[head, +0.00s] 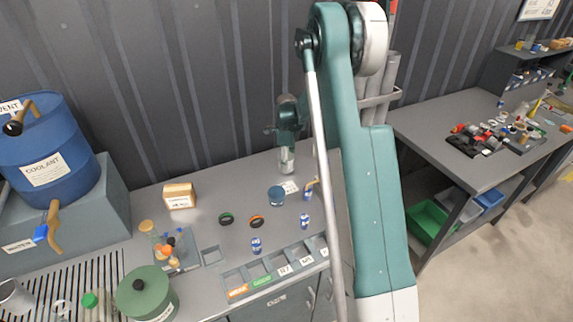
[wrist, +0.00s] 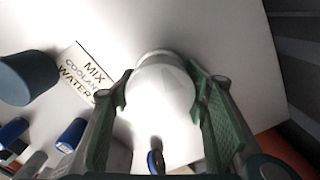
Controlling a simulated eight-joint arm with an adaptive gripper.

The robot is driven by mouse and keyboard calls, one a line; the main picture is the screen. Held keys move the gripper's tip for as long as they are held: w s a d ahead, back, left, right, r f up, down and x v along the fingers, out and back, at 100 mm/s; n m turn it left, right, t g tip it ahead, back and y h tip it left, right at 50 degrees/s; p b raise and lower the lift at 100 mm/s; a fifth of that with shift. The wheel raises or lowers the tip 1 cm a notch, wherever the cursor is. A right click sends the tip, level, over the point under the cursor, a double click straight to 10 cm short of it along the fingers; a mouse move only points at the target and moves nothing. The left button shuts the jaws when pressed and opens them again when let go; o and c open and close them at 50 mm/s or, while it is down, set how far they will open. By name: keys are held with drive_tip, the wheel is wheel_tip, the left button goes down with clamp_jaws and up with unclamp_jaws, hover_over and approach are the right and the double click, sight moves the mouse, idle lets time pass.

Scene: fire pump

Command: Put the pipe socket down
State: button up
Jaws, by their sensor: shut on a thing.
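The pipe socket (wrist: 163,88) is a pale, rounded, smooth piece between the two green fingers of my gripper (wrist: 158,98) in the wrist view. My gripper is shut on it. In the head view my gripper (head: 288,143) is over the back of the grey bench (head: 235,180), near the wall, with the pale socket (head: 287,158) upright below it. I cannot tell whether its lower end touches the bench. The fingers hide part of its sides.
A "MIX COOLANT WATER" card (wrist: 84,75) and a blue-grey round pot (head: 276,196) are close by. Small blue cans (head: 304,220) stand in front. A cardboard box (head: 179,196) stands left. Bare bench lies between box and gripper.

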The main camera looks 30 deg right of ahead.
drive_tip(key=shift+f, duration=0.35)
drive_tip(key=shift+f, duration=0.15)
drive_tip(key=o, duration=1.1)
wheel_tip(320, 180, up, 12)
drive_tip(key=shift+r, duration=0.15)
idle(0.6)
